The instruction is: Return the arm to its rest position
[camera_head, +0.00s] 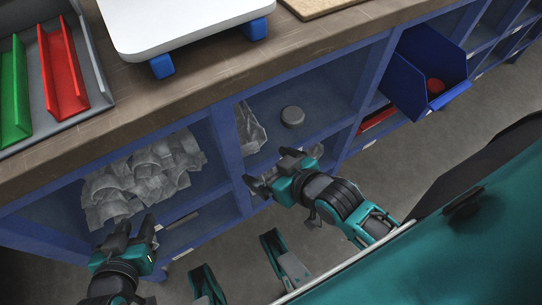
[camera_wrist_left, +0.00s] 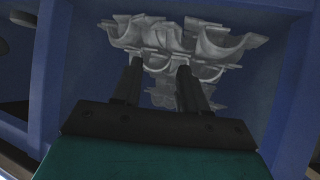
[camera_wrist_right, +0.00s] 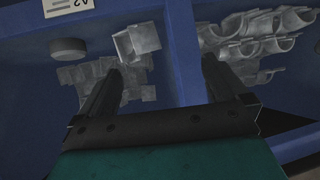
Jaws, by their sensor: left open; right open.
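My left gripper (camera_head: 130,233) is at the lower left in the head view, in front of the shelf compartment with the grey curved pieces. It is open and empty; its two fingers (camera_wrist_left: 158,88) show in the left wrist view, pointing towards those pieces. My right gripper (camera_head: 276,172) is in front of the upright divider between two compartments. It is open and empty, and its fingers (camera_wrist_right: 155,85) stand apart on either side of the blue divider in the right wrist view. No held object shows in either gripper.
A blue shelf unit (camera_head: 228,150) under a wooden bench top (camera_head: 190,95) holds grey pieces (camera_head: 150,175) and a dark round piece (camera_head: 292,116). A blue bin (camera_head: 425,65) sticks out at the right. A red tray (camera_head: 62,75) and a green tray (camera_head: 14,95) lie on top. Grey floor is open below.

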